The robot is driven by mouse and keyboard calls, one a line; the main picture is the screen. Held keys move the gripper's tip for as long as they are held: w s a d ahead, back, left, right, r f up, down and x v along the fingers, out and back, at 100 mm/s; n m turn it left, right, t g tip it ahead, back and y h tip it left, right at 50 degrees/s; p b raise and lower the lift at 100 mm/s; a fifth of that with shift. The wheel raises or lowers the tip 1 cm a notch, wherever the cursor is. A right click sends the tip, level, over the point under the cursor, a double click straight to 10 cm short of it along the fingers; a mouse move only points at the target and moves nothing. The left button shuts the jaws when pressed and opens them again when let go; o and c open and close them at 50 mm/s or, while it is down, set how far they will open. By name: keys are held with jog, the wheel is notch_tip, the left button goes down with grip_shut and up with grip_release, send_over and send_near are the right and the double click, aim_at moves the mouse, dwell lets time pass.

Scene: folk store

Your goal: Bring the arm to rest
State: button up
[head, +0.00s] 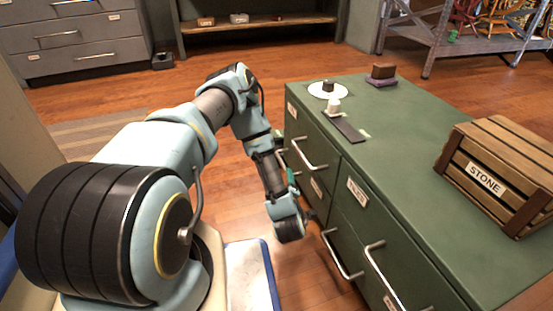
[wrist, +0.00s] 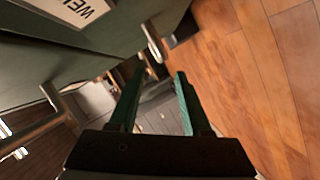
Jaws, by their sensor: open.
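My arm (head: 212,108) reaches forward in the head view and bends down at the left side of the green drawer cabinet (head: 400,150). Its end hangs low beside the drawer fronts, and the fingers are mostly hidden there. In the wrist view my gripper (wrist: 161,76) shows two green fingers held apart with nothing between them. The cabinet front (wrist: 110,25) fills the upper left of that view, close to the fingers. I cannot tell whether they touch it.
On the cabinet top stand a wooden STONE crate (head: 500,172), a white plate (head: 328,90), a small white item (head: 334,105), a dark strip (head: 350,130) and a brown block (head: 383,71). Drawer handles (head: 308,158) stick out near my arm. The wooden floor (head: 150,95) is open behind.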

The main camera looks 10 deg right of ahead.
jog(key=w+r+m+g+h, duration=0.2)
jog(key=w+r+m+g, duration=0.15)
jog(key=w+r, duration=0.35)
jog(key=a+r+m+g+y, duration=0.1)
jog(key=a+r+m+g, duration=0.25)
jog(key=a+r, duration=0.35)
jog(key=s+a+r+m+g+y, duration=0.4)
jog(key=s+a+r+g, duration=0.2)
jog(key=s+a+r, duration=1.1)
jog(key=w+p+v, duration=0.3)
jog(key=p+v, duration=1.9)
jog(key=p, duration=0.1)
jog(key=w+r+p+v, duration=0.1)
jog(key=w+p+v, duration=0.3)
jog(key=p+v, duration=1.9)
jog(key=shift+w+d+r+g+p, duration=0.25)
jog(key=shift+r+g+p, duration=0.15)
jog(key=shift+r+p, duration=0.35)
